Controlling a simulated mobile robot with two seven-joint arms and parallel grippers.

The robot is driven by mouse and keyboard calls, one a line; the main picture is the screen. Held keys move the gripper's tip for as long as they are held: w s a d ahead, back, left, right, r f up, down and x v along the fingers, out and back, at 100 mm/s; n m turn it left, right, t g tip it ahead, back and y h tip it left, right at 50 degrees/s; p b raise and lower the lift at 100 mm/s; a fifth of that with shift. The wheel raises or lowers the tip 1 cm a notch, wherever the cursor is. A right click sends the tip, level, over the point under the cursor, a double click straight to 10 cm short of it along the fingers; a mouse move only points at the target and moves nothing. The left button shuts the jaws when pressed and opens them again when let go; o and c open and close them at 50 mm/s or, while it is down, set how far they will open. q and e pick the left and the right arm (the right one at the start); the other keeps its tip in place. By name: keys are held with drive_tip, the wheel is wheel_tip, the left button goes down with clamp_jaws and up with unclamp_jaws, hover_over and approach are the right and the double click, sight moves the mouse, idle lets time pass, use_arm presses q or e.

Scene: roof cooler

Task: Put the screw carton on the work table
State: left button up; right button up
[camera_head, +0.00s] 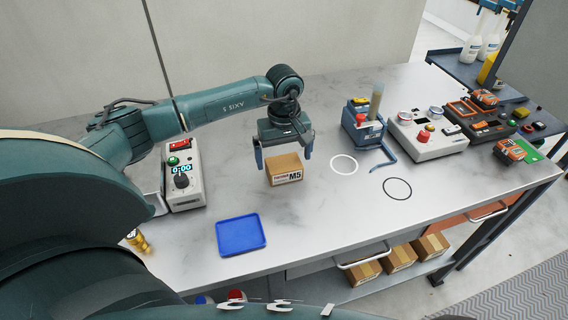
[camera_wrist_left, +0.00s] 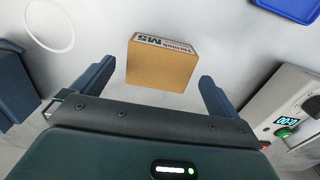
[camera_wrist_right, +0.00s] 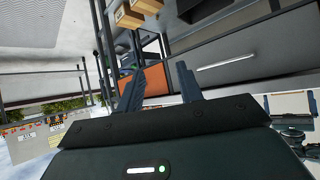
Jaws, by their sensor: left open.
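The screw carton (camera_head: 284,170), a small brown box with a white label reading M5, stands on the grey-white work table (camera_head: 330,215). My left gripper (camera_head: 284,158) is open just above and behind it, fingers pointing down to either side. In the left wrist view the carton (camera_wrist_left: 161,66) lies between and ahead of the two open fingers (camera_wrist_left: 158,85), with a gap on both sides. My right gripper (camera_wrist_right: 158,85) shows only in its own wrist view, fingers apart with nothing between them, facing the drawers below the table.
A blue tray (camera_head: 241,235) lies in front of the carton. A control box (camera_head: 184,180) with a display is left. A white ring (camera_head: 344,164) and black ring (camera_head: 397,189) mark the table at right, near a blue device (camera_head: 362,128). Cartons (camera_head: 398,258) sit on the lower shelf.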

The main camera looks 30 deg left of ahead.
sight(284, 163)
use_arm(q)
wheel_tip(284, 163, up, 9)
drive_tip(key=b, duration=0.1)
use_arm(e)
drive_tip(key=shift+w+a, duration=0.3)
drive_tip(key=shift+a, duration=0.2)
use_arm(q)
drive_tip(key=shift+f, duration=0.1)
use_arm(e)
drive_tip(key=shift+w+d+r, duration=0.1)
drive_tip(key=shift+w+r, duration=0.05)
